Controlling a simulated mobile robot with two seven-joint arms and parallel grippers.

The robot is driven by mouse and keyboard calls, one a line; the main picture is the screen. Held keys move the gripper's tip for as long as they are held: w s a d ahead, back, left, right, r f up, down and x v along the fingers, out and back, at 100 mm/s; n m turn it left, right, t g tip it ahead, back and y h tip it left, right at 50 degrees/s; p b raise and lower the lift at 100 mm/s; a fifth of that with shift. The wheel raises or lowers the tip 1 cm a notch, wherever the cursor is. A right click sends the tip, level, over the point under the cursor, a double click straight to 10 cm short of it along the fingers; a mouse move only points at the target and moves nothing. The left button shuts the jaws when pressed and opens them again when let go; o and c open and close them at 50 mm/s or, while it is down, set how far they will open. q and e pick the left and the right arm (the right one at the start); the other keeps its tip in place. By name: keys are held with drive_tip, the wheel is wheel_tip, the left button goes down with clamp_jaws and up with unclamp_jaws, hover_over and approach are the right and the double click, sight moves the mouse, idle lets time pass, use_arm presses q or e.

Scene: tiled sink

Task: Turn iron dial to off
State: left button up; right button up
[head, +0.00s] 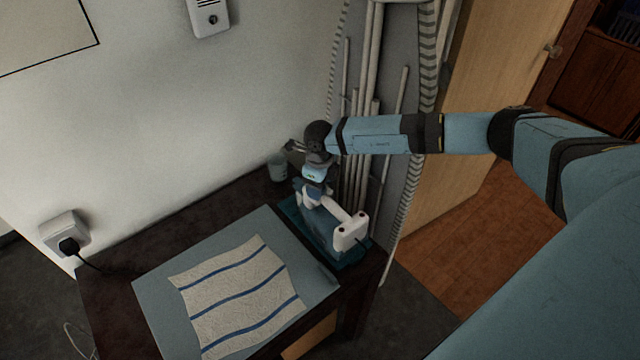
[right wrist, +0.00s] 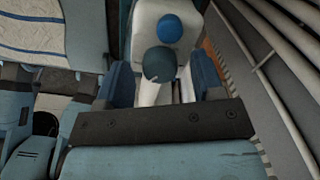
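The iron (head: 350,234), white and blue, stands on a teal base (head: 356,262) at the right end of the dark table in the head view. My right arm reaches in from the right, and its gripper (head: 316,190) is over the far part of the iron. In the right wrist view, the open fingers (right wrist: 163,65) are on either side of a dark teal round dial (right wrist: 159,64), with gaps visible to both sides. A blue round knob (right wrist: 169,27) sits beyond it on the white body (right wrist: 145,22).
A striped cloth (head: 240,290) lies on the grey board (head: 160,290) left of the iron. A cup (head: 277,168) stands behind the iron. A wall socket with plug (head: 65,235) is at left. Pipes (head: 372,100) rise close behind my right gripper.

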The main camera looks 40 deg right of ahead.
drive_tip(key=shift+r, duration=0.4)
wheel_tip(320, 180, up, 13)
drive_tip(key=b, duration=0.1)
idle(0.5)
